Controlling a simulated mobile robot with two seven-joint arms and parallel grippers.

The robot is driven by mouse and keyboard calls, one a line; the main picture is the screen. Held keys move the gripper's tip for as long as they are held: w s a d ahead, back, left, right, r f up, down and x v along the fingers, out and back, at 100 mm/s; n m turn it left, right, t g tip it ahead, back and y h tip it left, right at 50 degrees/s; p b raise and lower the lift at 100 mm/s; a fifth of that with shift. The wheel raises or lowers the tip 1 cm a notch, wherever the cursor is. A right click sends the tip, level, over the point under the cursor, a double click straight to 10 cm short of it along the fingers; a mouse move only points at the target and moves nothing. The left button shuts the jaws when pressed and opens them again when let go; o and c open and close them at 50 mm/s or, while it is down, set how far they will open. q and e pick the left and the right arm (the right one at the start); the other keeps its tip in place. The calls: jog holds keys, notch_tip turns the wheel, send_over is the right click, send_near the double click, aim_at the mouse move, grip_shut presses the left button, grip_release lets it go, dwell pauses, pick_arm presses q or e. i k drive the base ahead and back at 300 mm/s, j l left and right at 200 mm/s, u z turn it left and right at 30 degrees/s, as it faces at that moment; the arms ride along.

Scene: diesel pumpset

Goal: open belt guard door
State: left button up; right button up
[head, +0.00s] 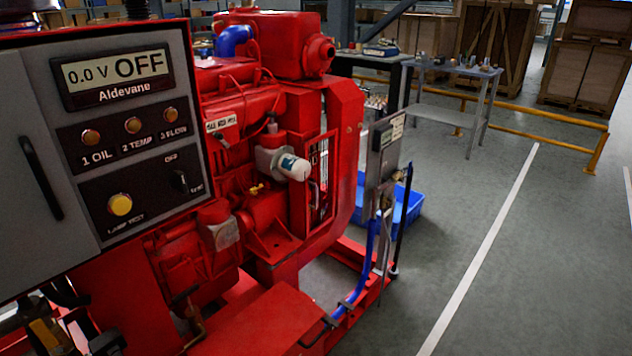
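The red diesel pumpset (230,190) fills the left and middle of the head view. At its right end is a tall red guard-like frame (345,130). An upright panel with a slotted window (320,175) and a thin pale upright bar sits in its side; this looks like the belt guard door, and it appears shut. Its hinge and latch are too small to tell. Dark parts with a yellow patch at the lower left edge look like my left gripper (75,330), cut off by the frame; its fingers are not clear. My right gripper is not in view.
A grey control panel (120,130) reading OFF stands close at the left. A white-capped filter (293,167) juts out beside the window. A small panel on a post (384,150) and a blue bin (407,207) stand to the right. Open floor lies beyond.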

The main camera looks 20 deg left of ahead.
aim_at(334, 132)
jog(key=i+l+u, duration=0.15)
jog(key=i, duration=0.35)
jog(key=i+l+u, duration=0.1)
jog(key=i, duration=0.4)
jog(key=i+l+u, duration=0.15)
jog(key=i, duration=0.35)
jog(key=l, duration=0.1)
